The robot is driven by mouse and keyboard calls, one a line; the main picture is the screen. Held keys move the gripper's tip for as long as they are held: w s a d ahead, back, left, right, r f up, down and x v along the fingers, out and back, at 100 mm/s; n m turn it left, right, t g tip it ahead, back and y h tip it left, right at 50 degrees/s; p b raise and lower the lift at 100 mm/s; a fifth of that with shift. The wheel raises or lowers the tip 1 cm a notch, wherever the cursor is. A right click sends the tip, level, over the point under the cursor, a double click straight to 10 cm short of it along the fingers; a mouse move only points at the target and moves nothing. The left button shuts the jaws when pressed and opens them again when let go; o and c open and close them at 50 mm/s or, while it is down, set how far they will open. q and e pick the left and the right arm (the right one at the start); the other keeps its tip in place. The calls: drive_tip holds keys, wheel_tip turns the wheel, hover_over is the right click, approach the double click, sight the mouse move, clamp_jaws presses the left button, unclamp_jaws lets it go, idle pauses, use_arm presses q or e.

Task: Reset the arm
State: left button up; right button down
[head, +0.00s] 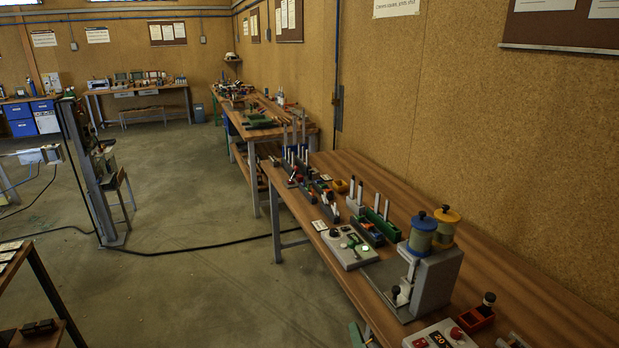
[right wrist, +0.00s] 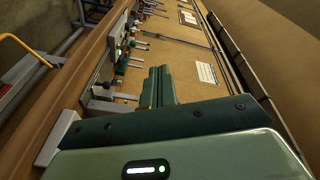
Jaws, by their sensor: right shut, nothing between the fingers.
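My right gripper (right wrist: 158,86) shows in the right wrist view, its two dark green fingers together with nothing between them. Its green housing with a lit white and green indicator fills the bottom of that view. In the head view only a small green part of my right gripper (head: 357,335) shows at the bottom edge, beside the front edge of the near workbench (head: 480,240). My left gripper is in neither view.
On the near bench stand a grey device (head: 437,278) with blue and yellow spools, a control box (head: 348,248) with a lit green button, and a red tray (head: 476,317). A cork-like wall (head: 470,120) rises behind. Open concrete floor (head: 190,270) lies left, crossed by a black cable.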

drive_tip(key=s+d+f+n+g, duration=0.1)
drive_tip(key=s+f+n+g, duration=0.3)
drive_tip(key=f, duration=0.5)
drive_tip(key=s+d+f+n+g+b, duration=0.1)
drive_tip(key=s+f+n+g, duration=0.15)
drive_tip(key=s+f, duration=0.5)
drive_tip(key=s+d+f+n+g, duration=0.2)
drive_tip(key=s+f+n, duration=0.15)
drive_tip(key=f, duration=0.65)
use_arm(q)
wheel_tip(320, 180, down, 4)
drive_tip(key=b, duration=0.3)
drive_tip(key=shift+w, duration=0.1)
use_arm(e)
drive_tip(key=s+d+f+n+g+h, duration=0.1)
drive_tip(key=s+f, duration=0.4)
drive_tip(key=s, duration=0.6)
drive_tip(key=s+d+f+n+g+h, duration=0.1)
drive_tip(key=s+d+f+g, duration=0.3)
drive_tip(key=s, duration=0.8)
drive_tip(key=s+d+f+n+g, duration=0.2)
drive_tip(key=s+d+f, duration=0.4)
drive_tip(key=s, duration=0.5)
drive_tip(key=shift+s+f+n+g+h, duration=0.3)
drive_tip(key=shift+f+g+h, duration=0.1)
drive_tip(key=shift+f+g, duration=0.4)
